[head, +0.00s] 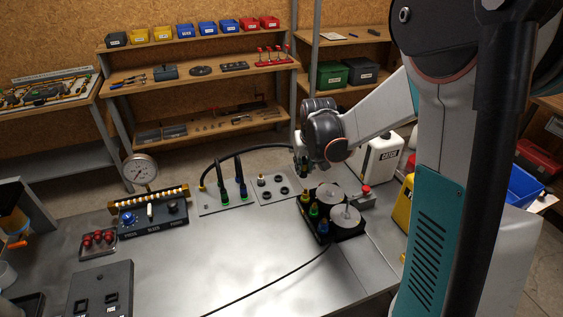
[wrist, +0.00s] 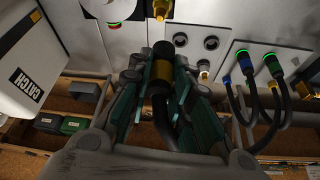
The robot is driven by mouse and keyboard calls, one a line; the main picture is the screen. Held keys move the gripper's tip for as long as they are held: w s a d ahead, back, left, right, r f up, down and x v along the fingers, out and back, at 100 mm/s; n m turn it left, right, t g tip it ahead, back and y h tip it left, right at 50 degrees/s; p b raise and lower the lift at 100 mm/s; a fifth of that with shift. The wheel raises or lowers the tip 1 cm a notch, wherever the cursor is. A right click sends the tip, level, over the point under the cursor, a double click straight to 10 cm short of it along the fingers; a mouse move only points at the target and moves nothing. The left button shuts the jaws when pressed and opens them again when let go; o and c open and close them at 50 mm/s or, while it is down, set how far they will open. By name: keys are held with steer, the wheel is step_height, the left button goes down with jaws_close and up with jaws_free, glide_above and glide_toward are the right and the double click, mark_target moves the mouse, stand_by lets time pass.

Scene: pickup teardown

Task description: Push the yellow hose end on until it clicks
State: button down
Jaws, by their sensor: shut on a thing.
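My gripper (head: 303,172) is shut on the yellow-banded hose end (wrist: 161,70), which shows between its teal fingers in the wrist view. The hose end has a dark tip, and a black hose (head: 240,153) arches from it to the left. A yellow fitting (wrist: 160,9) shows beyond the tip at the top of the wrist view, and the two look apart there. In the head view, my gripper is above the back of a black block (head: 347,235) with coloured fittings (head: 314,212). My wrist and gripper hide most of the hose end there.
A plate with round ports (head: 288,179) lies left of the block. Further left, a plate (head: 209,208) carries two upright hose ends with lit rings. A red-button box (head: 365,198) and a white canister (head: 379,160) stand to the right. The front middle of the table (head: 240,260) is mostly clear.

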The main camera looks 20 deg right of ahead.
steer(key=shift+s+d, duration=0.35)
steer(key=shift+d, duration=0.2)
steer(key=b, duration=0.3)
glide_above(306, 189)
steer(key=shift+w+f, duration=0.1)
steer(key=shift+f, duration=2.3)
steer(key=shift+f+b, duration=1.35)
steer(key=c, duration=1.4)
jaws_free()
